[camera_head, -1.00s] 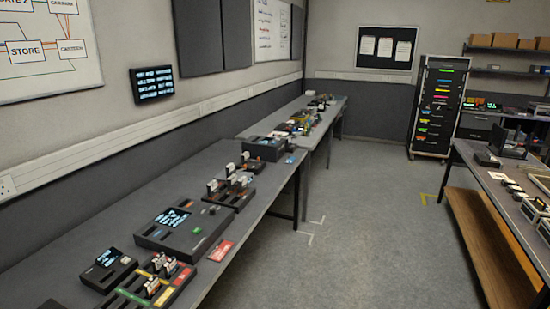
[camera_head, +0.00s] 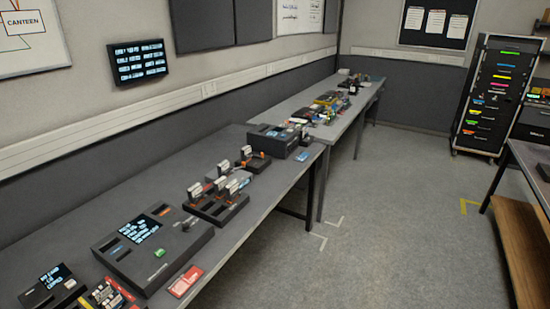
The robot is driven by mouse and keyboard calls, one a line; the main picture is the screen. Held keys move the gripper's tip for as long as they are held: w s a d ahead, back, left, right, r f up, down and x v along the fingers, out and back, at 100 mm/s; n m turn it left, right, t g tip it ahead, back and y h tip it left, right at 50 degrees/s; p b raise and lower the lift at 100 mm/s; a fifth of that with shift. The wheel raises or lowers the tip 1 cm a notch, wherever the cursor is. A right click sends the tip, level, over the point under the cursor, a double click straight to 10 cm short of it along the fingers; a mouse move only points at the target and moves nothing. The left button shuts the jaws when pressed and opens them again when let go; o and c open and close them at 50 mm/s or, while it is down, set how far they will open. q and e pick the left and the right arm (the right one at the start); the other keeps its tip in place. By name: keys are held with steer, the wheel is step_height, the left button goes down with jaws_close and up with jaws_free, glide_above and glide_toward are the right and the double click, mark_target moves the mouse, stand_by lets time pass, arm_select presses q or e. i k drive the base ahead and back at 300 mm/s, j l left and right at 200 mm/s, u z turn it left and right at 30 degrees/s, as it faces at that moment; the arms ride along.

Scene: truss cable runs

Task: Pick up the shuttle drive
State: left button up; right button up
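I cannot tell which object is the shuttle drive at this size. Small upright pieces with white labels stand in a dark slotted tray (camera_head: 217,208) on the left bench, and similar ones stand in a smaller tray (camera_head: 254,161) behind it. A large dark unit with a lit screen (camera_head: 150,243) and a green button is nearer. A small screen unit (camera_head: 52,287) and a tray of labelled pieces (camera_head: 110,296) are cut off at the bottom left. Neither of my grippers is in view.
A red card (camera_head: 186,281) lies at the bench's front edge. A dark box (camera_head: 276,141) stands farther along. A second bench (camera_head: 352,137) holds clutter beyond. The grey floor (camera_head: 390,230) is clear between the left bench and the right-hand table (camera_head: 530,165). A rack (camera_head: 497,95) stands at the back.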

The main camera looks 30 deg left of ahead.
mark_target(223, 168)
steer(key=i+u, duration=0.3)
steer(key=i, duration=0.15)
steer(key=i+l+u, duration=0.25)
steer(key=i, duration=0.15)
steer(key=i+l+u, duration=0.1)
steer(key=i+u, duration=0.2)
steer(key=i, duration=0.15)
steer(key=i+u, duration=0.25)
steer(key=u, duration=0.2)
steer(key=i+l+u, duration=0.1)
steer(key=u, duration=0.3)
steer(key=i+l+u, duration=0.2)
steer(key=u, duration=0.25)
steer(key=i+l+u, duration=0.25)
steer(key=u, duration=0.15)
steer(key=i+l+u, duration=0.15)
steer(key=l+u, duration=0.15)
steer(key=u, duration=0.15)
steer(key=l+u, duration=0.4)
steer(key=i+l+u, duration=0.15)
steer(key=l+u, duration=0.15)
steer(key=i+l+u, duration=0.1)
steer(key=l+u, duration=0.15)
steer(key=l, duration=0.3)
